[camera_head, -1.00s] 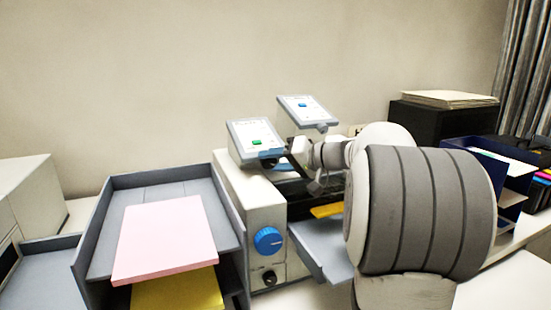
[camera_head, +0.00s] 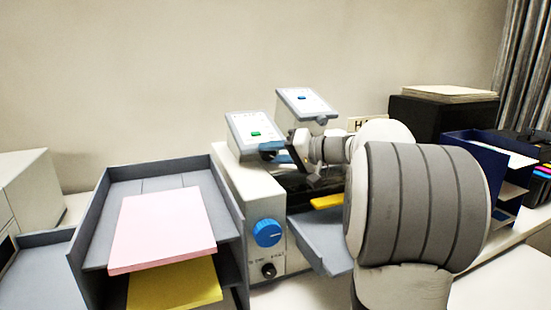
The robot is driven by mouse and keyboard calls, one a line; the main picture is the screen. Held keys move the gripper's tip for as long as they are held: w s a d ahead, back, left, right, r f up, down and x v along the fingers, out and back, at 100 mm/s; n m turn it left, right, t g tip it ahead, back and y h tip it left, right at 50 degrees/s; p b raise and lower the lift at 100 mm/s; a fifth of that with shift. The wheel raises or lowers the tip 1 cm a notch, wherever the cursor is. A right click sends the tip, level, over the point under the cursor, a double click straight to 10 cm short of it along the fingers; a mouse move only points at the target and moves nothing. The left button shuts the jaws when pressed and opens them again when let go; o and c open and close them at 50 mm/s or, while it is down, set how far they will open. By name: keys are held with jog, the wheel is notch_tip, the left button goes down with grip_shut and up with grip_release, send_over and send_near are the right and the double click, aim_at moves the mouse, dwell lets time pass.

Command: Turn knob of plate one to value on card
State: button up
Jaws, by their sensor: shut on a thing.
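Two tilted plates stand at the middle back. The nearer left plate (camera_head: 252,124) has a small green square, and the farther right plate (camera_head: 303,101) has a blue one. I cannot tell which is plate one; their print is too small to read. My gripper (camera_head: 274,152) reaches in from the right and is shut at the lower right edge of the green-marked plate. The held thing appears to be that plate's knob, mostly hidden by the fingers. A pale card or sign (camera_head: 356,125) stands behind my arm; only its first letters show, and no value is readable.
A cream machine (camera_head: 250,193) with a blue dial (camera_head: 267,233) stands below the plates. A grey tray (camera_head: 90,232) with pink (camera_head: 163,228) and yellow (camera_head: 175,285) paper is at left. A black box (camera_head: 440,118) and blue rack (camera_head: 462,150) stand right. My arm hides the middle right.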

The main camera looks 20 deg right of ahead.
dwell(0.3)
jog(key=o, duration=0.7)
jog(key=b+v, duration=0.1)
jog(key=v, duration=0.7)
jog(key=shift+f+b, duration=0.15)
jog(key=shift+b, duration=0.2)
jog(key=shift+w, duration=0.1)
